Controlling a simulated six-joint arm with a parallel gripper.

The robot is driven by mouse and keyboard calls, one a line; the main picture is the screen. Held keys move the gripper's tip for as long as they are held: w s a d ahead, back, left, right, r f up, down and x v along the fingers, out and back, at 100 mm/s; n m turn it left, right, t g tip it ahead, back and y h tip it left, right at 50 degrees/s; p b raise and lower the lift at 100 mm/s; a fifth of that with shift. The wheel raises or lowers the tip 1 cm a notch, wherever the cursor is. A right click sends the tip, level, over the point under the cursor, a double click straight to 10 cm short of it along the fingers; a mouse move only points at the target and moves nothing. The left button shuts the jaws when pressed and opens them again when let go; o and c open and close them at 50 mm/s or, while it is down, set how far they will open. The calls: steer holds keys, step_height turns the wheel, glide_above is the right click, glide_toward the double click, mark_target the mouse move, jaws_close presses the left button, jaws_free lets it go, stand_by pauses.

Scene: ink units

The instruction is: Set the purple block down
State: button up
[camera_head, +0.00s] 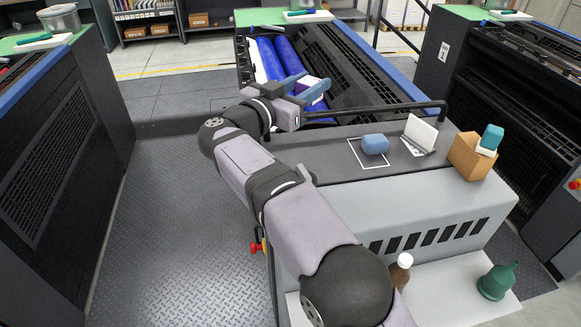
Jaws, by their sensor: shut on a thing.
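My gripper (303,88) reaches out over the blue rollers of the middle machine, left of the machine's grey top. Its blue fingers are shut on the purple block (309,82), which shows purple with a whitish part and is partly hidden by the fingers. The block appears held up in the air; its height above the rollers is hard to tell.
A black rail (400,107) runs along the top's far edge.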

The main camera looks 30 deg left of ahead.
mark_target(291, 166)
steer(key=shift+n+y, duration=0.4)
steer(key=shift+y, duration=0.2)
steer(key=s+a+f, duration=0.1)
steer(key=f, duration=0.5)
steer(key=a+f+p, duration=0.1)
steer(key=f, duration=0.5)
steer(key=s+a+f+p, duration=0.1)
steer(key=f, duration=0.5)
steer(key=shift+s+f, duration=0.25)
steer(key=shift+s, duration=0.1)
steer(key=shift+f, duration=0.2)
steer(key=o, duration=1.1)
steer(key=shift+r, duration=0.25)
steer(key=s+b, duration=0.3)
steer(key=s, duration=0.9)
